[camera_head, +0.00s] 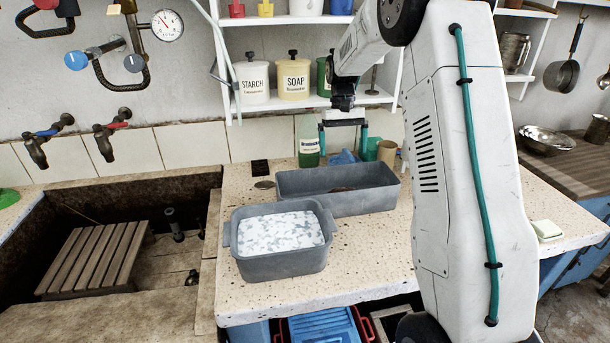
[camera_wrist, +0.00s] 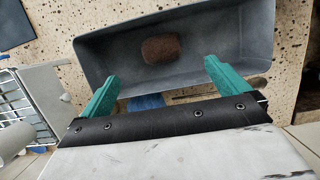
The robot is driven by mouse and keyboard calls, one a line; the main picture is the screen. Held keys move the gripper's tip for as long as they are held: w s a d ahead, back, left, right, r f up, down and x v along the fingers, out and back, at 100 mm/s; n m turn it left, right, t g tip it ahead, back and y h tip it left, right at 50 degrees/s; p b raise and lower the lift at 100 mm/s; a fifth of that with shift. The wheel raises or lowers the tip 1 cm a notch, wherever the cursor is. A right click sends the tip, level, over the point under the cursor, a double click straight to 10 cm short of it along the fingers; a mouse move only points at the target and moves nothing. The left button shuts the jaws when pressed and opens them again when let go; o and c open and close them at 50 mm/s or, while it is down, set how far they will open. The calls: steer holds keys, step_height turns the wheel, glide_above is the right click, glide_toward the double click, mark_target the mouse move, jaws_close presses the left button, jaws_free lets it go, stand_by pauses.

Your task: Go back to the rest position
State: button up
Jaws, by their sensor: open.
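My gripper (camera_head: 343,143) is open, with its two teal fingers apart and nothing between them. It hangs above the back part of the long grey basin (camera_head: 360,202) on the speckled counter. In the wrist view my gripper (camera_wrist: 160,85) points down over the same basin (camera_wrist: 255,45). A brown oval thing (camera_wrist: 163,50) lies on the basin floor, apart from the fingers. In the head view only a bit of it shows above the basin's front wall.
A grey tub (camera_head: 283,263) of foamy water stands front left of the basin. A green bottle (camera_head: 308,142) and a tan cup (camera_head: 387,152) stand behind. Shelves with jars (camera_head: 293,77) are close behind my gripper. A deep stone trough (camera_head: 75,205) lies left. Soap (camera_head: 547,230) lies right.

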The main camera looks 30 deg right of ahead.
steer(key=s+a+r+n+t, duration=0.1)
steer(key=s+a+r, duration=0.2)
steer(key=s, duration=0.9)
steer(key=s+a+r+n+t, duration=0.1)
steer(key=s+a+r+t, duration=0.1)
steer(key=s+a, duration=0.8)
steer(key=s+a+r+n+t+h, duration=0.1)
steer(key=s+a+r, duration=0.4)
steer(key=s, duration=0.9)
steer(key=shift+s+a+t, duration=0.3)
steer(key=shift+a, duration=0.55)
steer(key=shift+s+r, duration=0.1)
steer(key=shift+s, duration=0.05)
